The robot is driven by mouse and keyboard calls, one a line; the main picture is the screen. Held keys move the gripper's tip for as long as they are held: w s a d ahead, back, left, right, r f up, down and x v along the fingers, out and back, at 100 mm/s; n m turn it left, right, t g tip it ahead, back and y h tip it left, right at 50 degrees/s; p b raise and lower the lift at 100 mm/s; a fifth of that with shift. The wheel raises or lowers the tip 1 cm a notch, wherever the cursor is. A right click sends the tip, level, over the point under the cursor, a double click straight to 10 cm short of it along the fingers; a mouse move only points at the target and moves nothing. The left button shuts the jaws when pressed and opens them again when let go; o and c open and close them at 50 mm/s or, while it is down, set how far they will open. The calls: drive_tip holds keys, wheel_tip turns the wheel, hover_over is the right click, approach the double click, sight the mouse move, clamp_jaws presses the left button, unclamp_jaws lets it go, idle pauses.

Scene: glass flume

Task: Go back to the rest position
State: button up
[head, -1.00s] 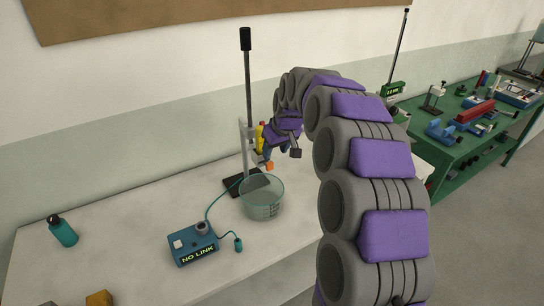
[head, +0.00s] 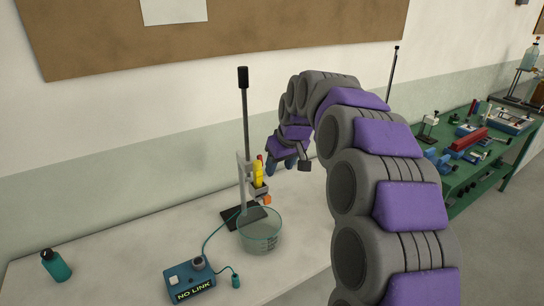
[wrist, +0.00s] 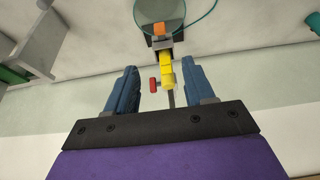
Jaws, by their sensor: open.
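My gripper (head: 285,165) is at the end of my purple and grey arm, above the white bench and to the right of the stand. In the wrist view its two blue fingers (wrist: 163,95) are wide apart with nothing gripped between them. A yellow device (head: 258,172) with an orange tip sits in a clamp on the black-rod stand (head: 245,135), over a clear beaker (head: 261,232). In the wrist view the yellow device (wrist: 166,68) shows beyond the fingers, with a red knob (wrist: 153,84) beside it.
A blue box (head: 189,280) reading "NO LINK" lies on the bench, cabled towards the stand. A teal bottle (head: 56,265) stands at the left. A green table (head: 492,180) with tools is at the right.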

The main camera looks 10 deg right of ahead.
drive_tip(key=s+a+f+m+g, duration=0.1)
drive_tip(key=s+f, duration=0.3)
drive_tip(key=s, duration=1.1)
drive_tip(key=s+f+m+g+h, duration=0.1)
drive_tip(key=s+f+g, duration=0.2)
drive_tip(key=s, duration=1.2)
drive_tip(key=s+a+f+m+g, duration=0.1)
drive_tip(key=s+f, duration=0.4)
drive_tip(key=s, duration=0.9)
drive_tip(key=shift+s+a+m+g, duration=0.3)
drive_tip(key=shift+s+a+g, duration=0.1)
drive_tip(key=shift+g, duration=0.1)
